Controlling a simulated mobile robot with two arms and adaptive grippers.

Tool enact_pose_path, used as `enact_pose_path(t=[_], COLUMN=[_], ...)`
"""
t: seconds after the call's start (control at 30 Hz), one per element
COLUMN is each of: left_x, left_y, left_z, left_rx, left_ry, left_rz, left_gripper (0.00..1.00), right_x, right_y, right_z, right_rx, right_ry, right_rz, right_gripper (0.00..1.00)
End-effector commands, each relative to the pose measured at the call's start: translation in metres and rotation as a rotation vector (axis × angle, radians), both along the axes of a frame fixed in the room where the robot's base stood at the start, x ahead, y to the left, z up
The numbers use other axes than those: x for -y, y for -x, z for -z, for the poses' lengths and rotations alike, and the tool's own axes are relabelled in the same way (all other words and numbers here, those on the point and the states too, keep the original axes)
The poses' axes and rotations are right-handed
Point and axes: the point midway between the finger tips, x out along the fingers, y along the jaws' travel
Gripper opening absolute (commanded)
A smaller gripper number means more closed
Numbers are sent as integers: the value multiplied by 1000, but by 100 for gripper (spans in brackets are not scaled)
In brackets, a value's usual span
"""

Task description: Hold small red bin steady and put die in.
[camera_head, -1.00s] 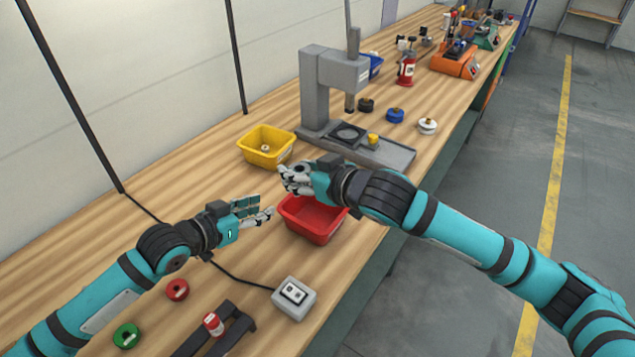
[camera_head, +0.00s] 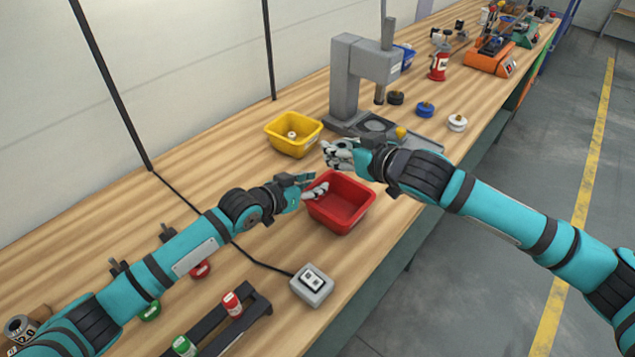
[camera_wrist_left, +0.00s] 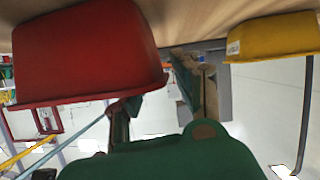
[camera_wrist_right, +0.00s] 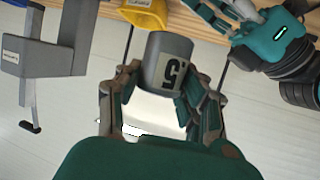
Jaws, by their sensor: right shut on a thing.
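The small red bin (camera_head: 345,222) stands on the wooden bench, open side up and empty as far as I see. My left gripper (camera_head: 306,186) is open at the bin's left rim, with one finger overlapping the rim in the head view. The left wrist view shows the bin (camera_wrist_left: 85,55) close beside its spread fingers (camera_wrist_left: 158,95); I cannot tell whether they touch. My right gripper (camera_head: 337,155) is above the bin's far edge.
A yellow bin (camera_head: 290,149) holding a small pale part stands behind the red one. A grey press (camera_head: 352,85) stands beyond. Several spools lie around.

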Motion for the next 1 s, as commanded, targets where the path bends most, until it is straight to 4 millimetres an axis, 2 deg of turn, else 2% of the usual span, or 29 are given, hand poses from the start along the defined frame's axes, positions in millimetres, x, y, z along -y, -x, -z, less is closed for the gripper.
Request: enact_pose_path(t=[0.17, 0.5, 0.73, 1.0], left_x=[8, 10, 9, 9], left_y=[-10, -12, -12, -12], left_z=[4, 6, 5, 6], left_rx=[1, 1, 1, 1], left_ry=[0, 0, 0, 0], left_rz=[0, 0, 0, 0], left_gripper=[31, 31, 1, 0], right_x=[-1, -1, -1, -1], right_y=[0, 0, 0, 0], right_z=[-3, -3, -3, -3], right_rx=[4, 4, 4, 4], right_ry=[-3, -3, -3, -3], right_rz=[-1, -1, -1, -1], right_gripper=[0, 0, 0, 0])
